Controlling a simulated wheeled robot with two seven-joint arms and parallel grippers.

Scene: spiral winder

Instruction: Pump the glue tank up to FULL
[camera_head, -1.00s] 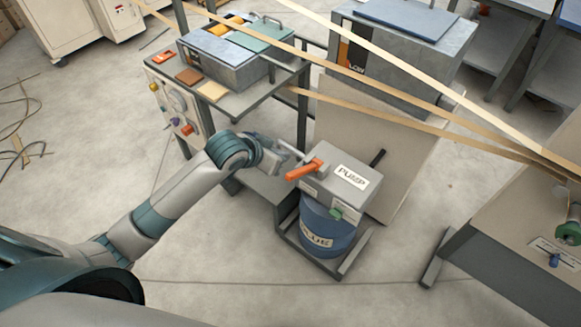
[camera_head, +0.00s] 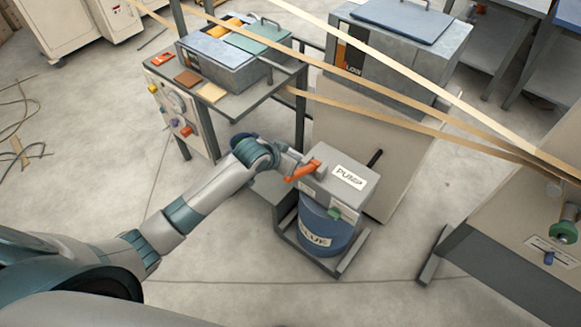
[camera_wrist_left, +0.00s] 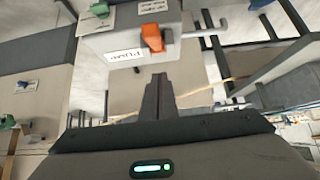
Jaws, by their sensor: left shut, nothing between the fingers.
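The blue glue tank (camera_head: 318,236), labelled "GLUE", stands in a dark floor frame. On top sits a grey box labelled "PUMP" (camera_head: 338,187), with an orange lever (camera_head: 302,171) on its left side. In the left wrist view the orange lever end (camera_wrist_left: 152,38) hangs from the box front, just beyond my fingertips. My left gripper (camera_wrist_left: 157,80) is shut and empty, pointing at the lever. In the head view my left gripper (camera_head: 298,163) is beside the lever and partly hidden; I cannot tell whether it touches. My right gripper is out of view. No readable fill level shows.
A table (camera_head: 236,104) with a grey tray box and a side control panel (camera_head: 180,110) stands behind my left arm. Tan strips (camera_head: 400,75) cross above the pump. A beige panel (camera_head: 365,130) stands behind the tank. Floor in front is clear.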

